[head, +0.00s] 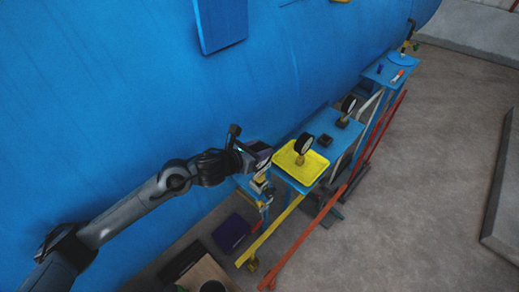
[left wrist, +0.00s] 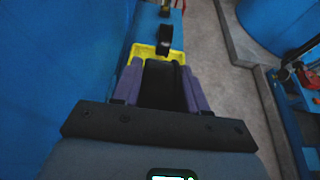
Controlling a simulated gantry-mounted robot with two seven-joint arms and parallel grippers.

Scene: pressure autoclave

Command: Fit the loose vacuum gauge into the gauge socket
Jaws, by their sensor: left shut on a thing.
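My left gripper (head: 262,165), with purple fingers, is just left of the yellow tray in the head view. In the left wrist view its fingers (left wrist: 162,85) are shut on a black, rounded thing (left wrist: 160,84) that looks like a gauge body seen edge-on. In the head view the held thing is mostly hidden. A black-rimmed, white-faced gauge (head: 304,144) stands upright in the yellow tray (head: 289,158); it also shows in the left wrist view (left wrist: 164,38). A similar gauge (head: 348,104) stands farther back. Which part is the gauge socket is unclear. My right gripper is out of view.
A dark square block (head: 326,141) sits on the blue bench (head: 340,132) behind the tray. The large blue vessel (head: 130,90) walls off the left side. A red rail (head: 335,200) and a yellow rail (head: 270,230) run along the front. Grey floor lies clear at right.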

